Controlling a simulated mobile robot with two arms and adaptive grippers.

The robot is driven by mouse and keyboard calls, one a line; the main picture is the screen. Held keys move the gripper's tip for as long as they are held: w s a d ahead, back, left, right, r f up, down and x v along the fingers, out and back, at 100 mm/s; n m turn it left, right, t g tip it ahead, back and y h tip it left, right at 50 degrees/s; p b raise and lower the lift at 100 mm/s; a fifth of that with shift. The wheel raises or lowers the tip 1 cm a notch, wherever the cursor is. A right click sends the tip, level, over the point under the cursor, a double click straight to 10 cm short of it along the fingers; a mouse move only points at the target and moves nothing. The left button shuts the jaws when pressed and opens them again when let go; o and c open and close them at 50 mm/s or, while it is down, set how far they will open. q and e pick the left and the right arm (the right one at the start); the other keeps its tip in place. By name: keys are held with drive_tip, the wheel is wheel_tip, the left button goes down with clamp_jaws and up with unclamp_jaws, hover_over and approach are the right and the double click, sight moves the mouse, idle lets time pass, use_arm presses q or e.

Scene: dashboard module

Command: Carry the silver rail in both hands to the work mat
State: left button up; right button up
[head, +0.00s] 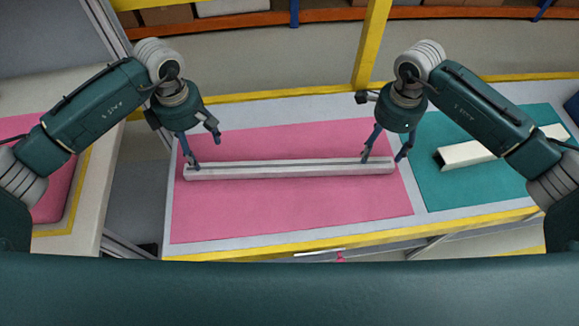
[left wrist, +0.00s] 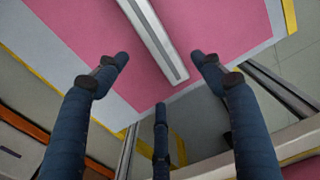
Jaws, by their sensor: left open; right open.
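The silver rail (head: 290,171) lies lengthwise across a pink mat (head: 290,210) on the table. Its left end (left wrist: 158,45) also shows between the fingers in the left wrist view. My left gripper (head: 206,152) is open at the rail's left end, with one fingertip close to it. My right gripper (head: 383,158) is open at the rail's right end, its fingers around or just above it. I cannot tell whether any finger touches the rail. Which mat is the work mat is not marked.
A teal mat (head: 440,190) to the right bears a whitish channel-shaped bar (head: 470,153), partly behind my right arm. A yellow post (head: 370,45) stands at the table's back edge. Another table (head: 115,170) is at the left, across a gap. The pink mat's front is clear.

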sight(372, 165)
use_arm(q)
wheel_tip(372, 165, down, 9)
drive_tip(key=shift+f, duration=0.1)
use_arm(e)
wheel_tip(372, 165, down, 9)
drive_tip(key=shift+f, duration=0.1)
use_arm(q)
clamp_jaws()
use_arm(e)
clamp_jaws()
